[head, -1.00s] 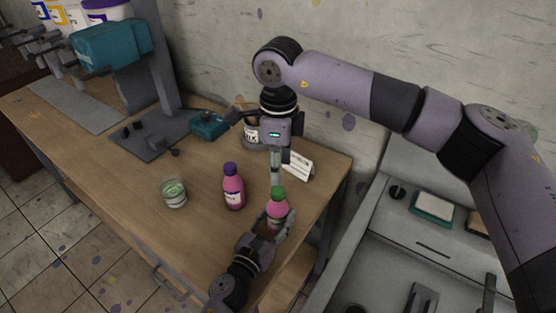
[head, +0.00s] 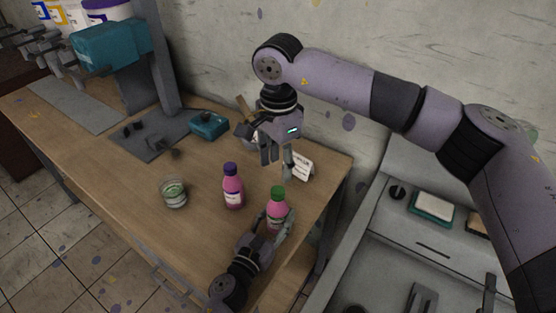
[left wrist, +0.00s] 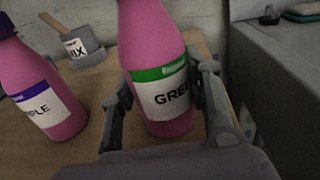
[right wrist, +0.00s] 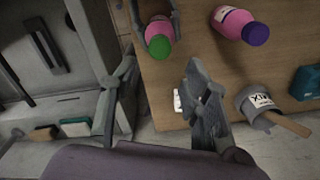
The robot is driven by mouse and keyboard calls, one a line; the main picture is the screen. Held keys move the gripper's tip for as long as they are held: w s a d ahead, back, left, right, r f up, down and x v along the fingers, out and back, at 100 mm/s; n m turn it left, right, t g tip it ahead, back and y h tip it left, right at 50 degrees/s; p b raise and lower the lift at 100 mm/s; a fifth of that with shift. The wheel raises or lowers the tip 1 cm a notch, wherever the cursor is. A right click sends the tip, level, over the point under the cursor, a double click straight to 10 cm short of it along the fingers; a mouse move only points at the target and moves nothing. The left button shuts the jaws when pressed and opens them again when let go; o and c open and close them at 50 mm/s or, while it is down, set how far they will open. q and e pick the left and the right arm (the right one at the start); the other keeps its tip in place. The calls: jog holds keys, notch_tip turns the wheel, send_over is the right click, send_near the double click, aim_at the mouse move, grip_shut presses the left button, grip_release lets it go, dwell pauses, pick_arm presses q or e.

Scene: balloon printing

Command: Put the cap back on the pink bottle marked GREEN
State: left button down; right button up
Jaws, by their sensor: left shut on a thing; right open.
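The pink bottle marked GREEN (head: 277,212) stands upright near the table's right front. Its label shows in the left wrist view (left wrist: 165,98). The green cap (head: 278,192) sits on its mouth; I cannot tell how tightly. It also shows from above in the right wrist view (right wrist: 158,47). My left gripper (head: 275,219) is shut around the bottle's body, one finger on each side. My right gripper (head: 277,167) is open and empty, above and behind the cap, apart from it. Its spread fingers show in the right wrist view (right wrist: 160,68).
A pink bottle with a purple cap (head: 233,188) stands just left. A glass jar (head: 174,193) is further left. A small white sign (head: 302,169), a MIX pot (right wrist: 262,103) with a stick, and a teal box (head: 208,124) stand behind. A sink counter (head: 370,245) is to the right.

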aim_at(278, 190)
notch_tip(278, 190, down, 8)
jog(key=shift+r, duration=0.1)
dwell(0.4)
jog(key=shift+c, duration=0.4)
grip_shut()
